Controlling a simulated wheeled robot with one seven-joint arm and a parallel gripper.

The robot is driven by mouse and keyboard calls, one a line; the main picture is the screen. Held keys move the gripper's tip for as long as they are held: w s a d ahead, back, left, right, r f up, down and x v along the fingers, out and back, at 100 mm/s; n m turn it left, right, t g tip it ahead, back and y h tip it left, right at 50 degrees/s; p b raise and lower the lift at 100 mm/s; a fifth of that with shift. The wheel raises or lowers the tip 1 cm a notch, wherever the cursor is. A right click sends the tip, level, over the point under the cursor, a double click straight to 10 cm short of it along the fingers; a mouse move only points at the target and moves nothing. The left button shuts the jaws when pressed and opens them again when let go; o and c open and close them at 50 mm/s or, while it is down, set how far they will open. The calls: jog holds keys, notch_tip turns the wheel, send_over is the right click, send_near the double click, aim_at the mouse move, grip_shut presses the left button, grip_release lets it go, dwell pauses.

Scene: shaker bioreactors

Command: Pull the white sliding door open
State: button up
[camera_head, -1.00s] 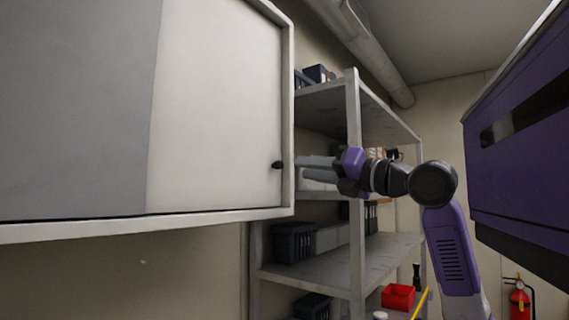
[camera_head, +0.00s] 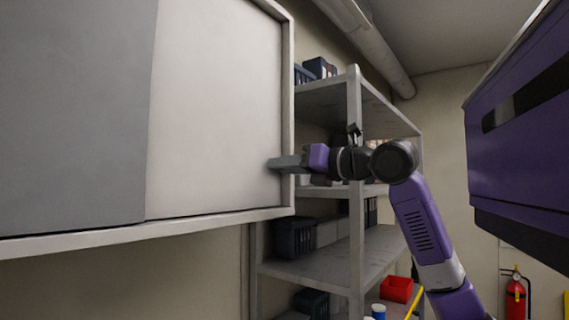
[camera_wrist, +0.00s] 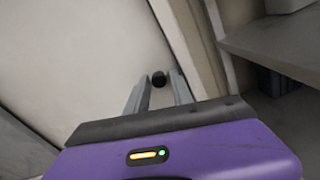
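The white sliding door (camera_head: 215,105) fills the right part of a wall cabinet, beside a grey panel (camera_head: 75,110) on the left. Its small black knob (camera_wrist: 158,79) shows in the wrist view between the tips of my two fingers, near the cabinet's right frame. In the wrist view, my gripper (camera_wrist: 158,92) is open, with a finger on each side of the knob and small gaps visible. In the head view, my gripper (camera_head: 272,164) is at the door's right edge and hides the knob. The door looks shut against the frame.
Grey metal shelves (camera_head: 354,220) with dark bins (camera_head: 294,237) stand right behind my arm. A red box (camera_head: 396,289) sits low on them. A fire extinguisher (camera_head: 516,298) is at the far right. The space in front of the door is clear.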

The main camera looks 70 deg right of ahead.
grip_shut()
dwell(1.4)
